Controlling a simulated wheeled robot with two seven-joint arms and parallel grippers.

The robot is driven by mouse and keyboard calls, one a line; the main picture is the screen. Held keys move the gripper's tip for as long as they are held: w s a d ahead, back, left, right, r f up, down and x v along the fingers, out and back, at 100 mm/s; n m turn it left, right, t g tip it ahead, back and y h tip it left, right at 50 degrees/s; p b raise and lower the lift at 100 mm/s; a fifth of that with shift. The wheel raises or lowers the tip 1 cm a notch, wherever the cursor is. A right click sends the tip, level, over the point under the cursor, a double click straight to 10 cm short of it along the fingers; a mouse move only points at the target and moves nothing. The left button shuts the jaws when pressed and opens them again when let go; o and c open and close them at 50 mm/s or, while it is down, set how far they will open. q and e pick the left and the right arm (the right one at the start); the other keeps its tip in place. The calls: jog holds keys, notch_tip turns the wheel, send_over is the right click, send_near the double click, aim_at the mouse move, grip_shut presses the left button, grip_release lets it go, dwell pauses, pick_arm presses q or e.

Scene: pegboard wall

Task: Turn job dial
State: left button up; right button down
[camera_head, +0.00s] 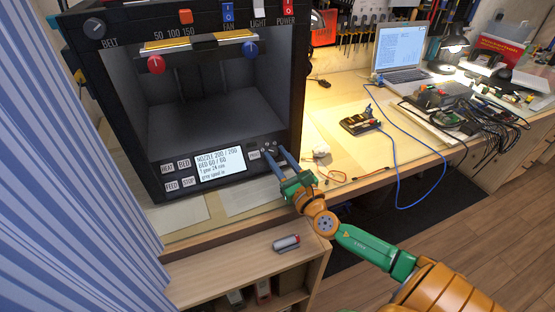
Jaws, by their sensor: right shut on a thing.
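The job dial (271,150) is a small dark knob at the lower right of the black 3D printer's front panel. It is mostly hidden by my right gripper (276,154), whose two blue fingers reach up to the panel from below right. The fingers are shut on the dial, one on each side. A lit display (220,164) left of the dial shows lines of text, with nozzle and bed readings on top. My left gripper is not in view.
The printer (128,130) stands on a wooden bench with HEAT, BED, FEED and STOP buttons left of the display. A circuit board (361,122), laptop (400,48) and cables lie right. A striped curtain (65,170) hangs left.

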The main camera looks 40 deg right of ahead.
dwell(0.4)
jog(key=c, duration=0.8)
grip_release()
jog(key=s, duration=0.4)
jog(key=s+f+b, duration=0.1)
jog(key=s, duration=0.1)
jog(key=shift+a, duration=0.3)
jog(key=shift+s+r, duration=0.15)
jog(key=shift+s, duration=0.35)
